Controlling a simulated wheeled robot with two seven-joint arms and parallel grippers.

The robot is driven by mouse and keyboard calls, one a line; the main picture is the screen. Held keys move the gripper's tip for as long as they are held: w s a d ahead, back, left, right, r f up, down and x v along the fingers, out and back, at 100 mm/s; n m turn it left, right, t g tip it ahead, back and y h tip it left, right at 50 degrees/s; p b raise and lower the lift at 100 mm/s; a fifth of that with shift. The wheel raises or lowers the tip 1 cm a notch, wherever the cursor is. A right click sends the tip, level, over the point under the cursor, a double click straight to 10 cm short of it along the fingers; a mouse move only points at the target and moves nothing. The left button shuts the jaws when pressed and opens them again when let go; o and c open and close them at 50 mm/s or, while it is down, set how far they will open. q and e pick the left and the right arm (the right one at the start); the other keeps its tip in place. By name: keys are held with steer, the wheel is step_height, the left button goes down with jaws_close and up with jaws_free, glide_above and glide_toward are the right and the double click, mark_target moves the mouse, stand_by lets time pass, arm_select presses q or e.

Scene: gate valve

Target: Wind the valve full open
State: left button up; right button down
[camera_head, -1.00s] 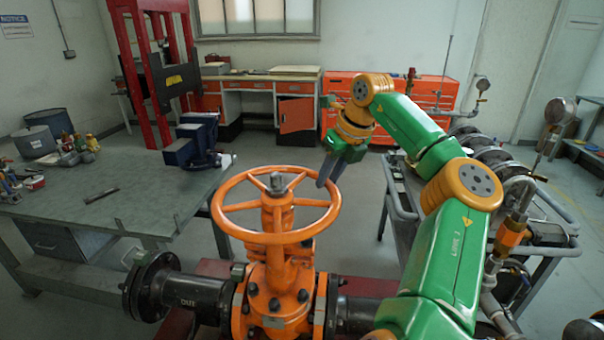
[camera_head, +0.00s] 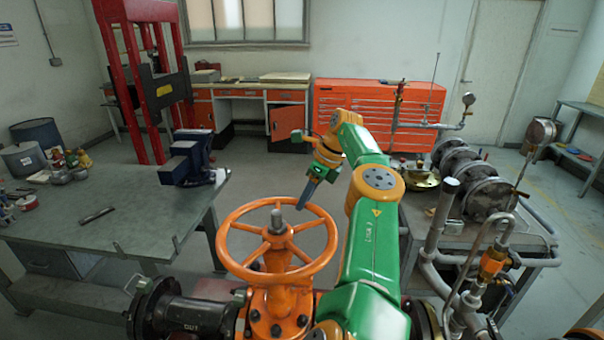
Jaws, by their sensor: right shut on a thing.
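The orange gate valve (camera_head: 275,302) stands upright in a dark pipe run, low in the middle of the head view. Its spoked orange handwheel (camera_head: 228,258) lies roughly level on top, with a grey stem nut (camera_head: 278,221) at the hub. My right gripper (camera_head: 304,205) reaches down from the green and orange right arm to the far right part of the rim. Its dark fingers are shut on the handwheel rim, and the exact contact is small and hard to see. My left gripper is out of view.
A grey workbench (camera_head: 120,225) with a blue vise (camera_head: 190,160) is at the left. A cart with pipes and flanges (camera_head: 490,198) stands close at the right. A red press frame (camera_head: 155,80) and orange tool cabinets (camera_head: 375,105) are behind. Open floor lies beyond the wheel.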

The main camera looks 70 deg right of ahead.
stand_by(0.3)
steer(key=c, duration=0.7)
jaws_free()
steer(key=shift+c, duration=0.2)
steer(key=shift+s+r, duration=0.1)
steer(key=shift+s, duration=0.2)
steer(key=shift+r, duration=0.3)
steer(key=shift+v, duration=1.1)
steer(key=s, duration=1.2)
